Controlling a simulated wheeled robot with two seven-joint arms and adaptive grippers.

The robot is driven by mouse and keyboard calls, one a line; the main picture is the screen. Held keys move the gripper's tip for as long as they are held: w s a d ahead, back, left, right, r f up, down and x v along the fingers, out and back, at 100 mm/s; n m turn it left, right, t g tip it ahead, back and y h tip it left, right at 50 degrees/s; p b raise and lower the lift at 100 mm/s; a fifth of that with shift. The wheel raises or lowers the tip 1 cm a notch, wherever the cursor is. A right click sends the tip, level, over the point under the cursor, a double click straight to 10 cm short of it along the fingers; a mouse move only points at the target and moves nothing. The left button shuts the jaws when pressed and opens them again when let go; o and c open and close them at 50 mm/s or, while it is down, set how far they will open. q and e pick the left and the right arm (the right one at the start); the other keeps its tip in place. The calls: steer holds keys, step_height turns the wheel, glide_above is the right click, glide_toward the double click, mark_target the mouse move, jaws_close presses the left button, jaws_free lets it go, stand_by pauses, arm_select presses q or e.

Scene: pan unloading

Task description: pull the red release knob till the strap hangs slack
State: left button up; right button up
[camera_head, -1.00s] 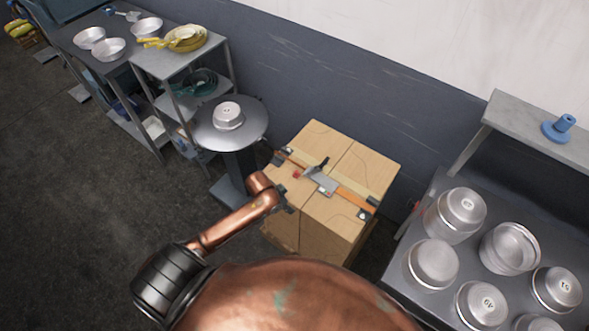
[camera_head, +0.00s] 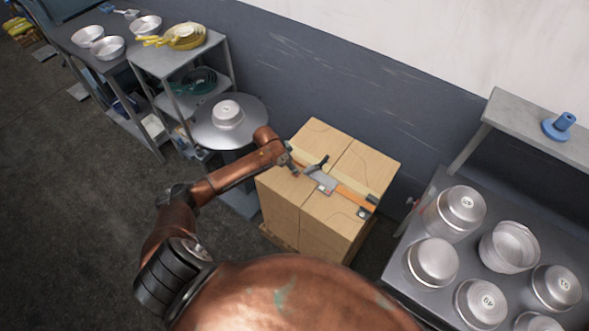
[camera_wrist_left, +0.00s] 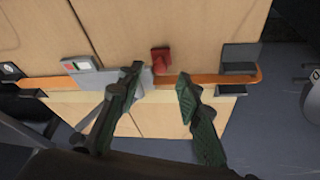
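I see no contact. My right gripper is out of view.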

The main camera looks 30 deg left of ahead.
arm_select(q)
steer(key=shift+x, duration=1.55)
steer(key=shift+c, duration=0.3)
jaws_close()
